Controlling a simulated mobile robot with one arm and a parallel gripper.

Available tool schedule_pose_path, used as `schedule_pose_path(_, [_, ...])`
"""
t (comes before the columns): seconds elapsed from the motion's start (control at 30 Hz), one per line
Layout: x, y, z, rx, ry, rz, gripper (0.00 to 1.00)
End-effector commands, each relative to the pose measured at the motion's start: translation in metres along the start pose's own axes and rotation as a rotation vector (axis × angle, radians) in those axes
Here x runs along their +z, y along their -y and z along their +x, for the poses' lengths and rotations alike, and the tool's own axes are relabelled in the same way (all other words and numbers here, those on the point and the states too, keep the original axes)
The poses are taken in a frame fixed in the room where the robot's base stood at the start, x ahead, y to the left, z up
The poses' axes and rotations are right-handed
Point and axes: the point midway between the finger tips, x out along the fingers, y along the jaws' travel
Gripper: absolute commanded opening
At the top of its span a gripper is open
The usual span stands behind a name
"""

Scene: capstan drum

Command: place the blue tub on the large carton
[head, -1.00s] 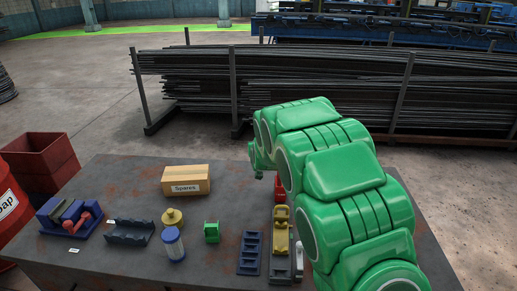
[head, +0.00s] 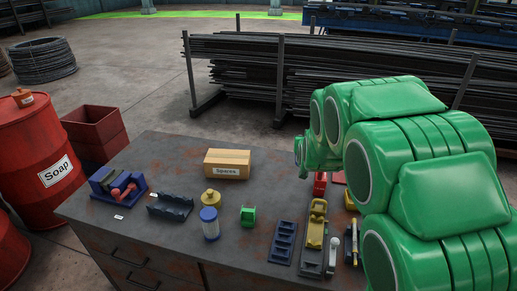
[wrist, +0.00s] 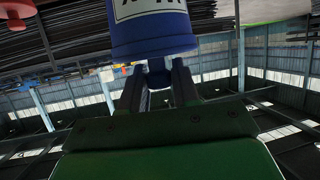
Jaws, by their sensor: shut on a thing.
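The blue tub (wrist: 152,35) fills the top middle of the wrist view, with a white label partly cut off by the frame edge. My gripper (wrist: 158,75) is shut on a small blue knob at the end of the tub. The tub and the gripper tips are not visible in the head view, where my green arm reaches out over the right of the workbench. A tan carton (head: 228,163) labelled "Spares" sits near the back middle of the bench. It is the only carton I see, and its top is bare.
Steel bars (head: 330,70) lie behind.

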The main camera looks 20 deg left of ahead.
Motion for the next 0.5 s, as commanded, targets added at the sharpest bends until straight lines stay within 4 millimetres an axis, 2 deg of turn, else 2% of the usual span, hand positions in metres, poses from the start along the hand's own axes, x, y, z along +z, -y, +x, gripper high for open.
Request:
schedule_pose_path(0.17, [-0.011,0.039,-0.004,-0.071,-0.003,-0.020,0.00])
schedule_pose_path(0.5, [-0.042,0.168,-0.034,-0.301,0.000,-0.106,0.00])
